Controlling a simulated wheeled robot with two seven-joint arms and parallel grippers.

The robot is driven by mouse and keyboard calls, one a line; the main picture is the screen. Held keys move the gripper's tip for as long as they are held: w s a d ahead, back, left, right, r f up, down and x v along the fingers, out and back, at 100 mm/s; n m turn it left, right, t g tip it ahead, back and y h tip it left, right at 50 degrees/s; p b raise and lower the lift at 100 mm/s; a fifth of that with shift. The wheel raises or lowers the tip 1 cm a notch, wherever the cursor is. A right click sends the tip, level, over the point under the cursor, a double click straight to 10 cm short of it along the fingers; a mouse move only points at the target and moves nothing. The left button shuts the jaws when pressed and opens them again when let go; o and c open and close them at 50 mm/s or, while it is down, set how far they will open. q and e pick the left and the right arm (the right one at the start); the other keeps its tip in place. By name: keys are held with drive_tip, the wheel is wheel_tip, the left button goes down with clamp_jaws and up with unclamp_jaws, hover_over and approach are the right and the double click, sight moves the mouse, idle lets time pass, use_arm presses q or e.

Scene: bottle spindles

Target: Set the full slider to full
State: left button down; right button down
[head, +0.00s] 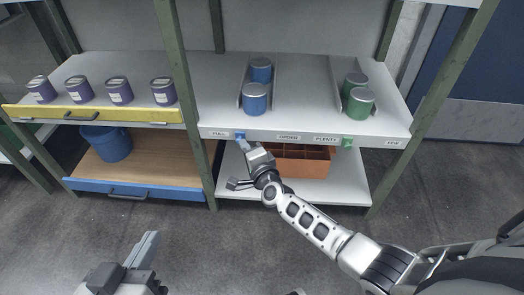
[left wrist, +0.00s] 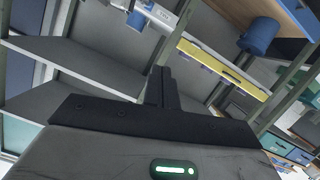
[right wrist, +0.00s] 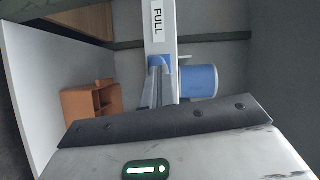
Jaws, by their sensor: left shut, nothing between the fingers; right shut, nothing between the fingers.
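The blue slider (head: 240,136) sits on the front strip of the right shelf, just right of the FULL label (head: 220,134). In the right wrist view the slider (right wrist: 157,61) is right by the FULL label (right wrist: 157,20). My right gripper (head: 243,146) is shut and empty, its tips at the slider; I cannot tell if they touch. Its shut fingers (right wrist: 158,85) partly cover the slider in the right wrist view. My left gripper (head: 152,238) is shut and empty, low over the floor at front left.
A green slider (head: 347,142) sits right of the PLENTY label (head: 326,139). Blue cans (head: 255,99) and green cans (head: 357,104) stand in channels above. An orange bin (head: 300,165) is on the lower shelf, behind my right arm. A green post (head: 180,80) stands left of the slider.

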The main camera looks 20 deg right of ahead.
use_arm(q)
drive_tip(key=shift+w, duration=0.35)
use_arm(e)
drive_tip(key=shift+w+d, duration=0.1)
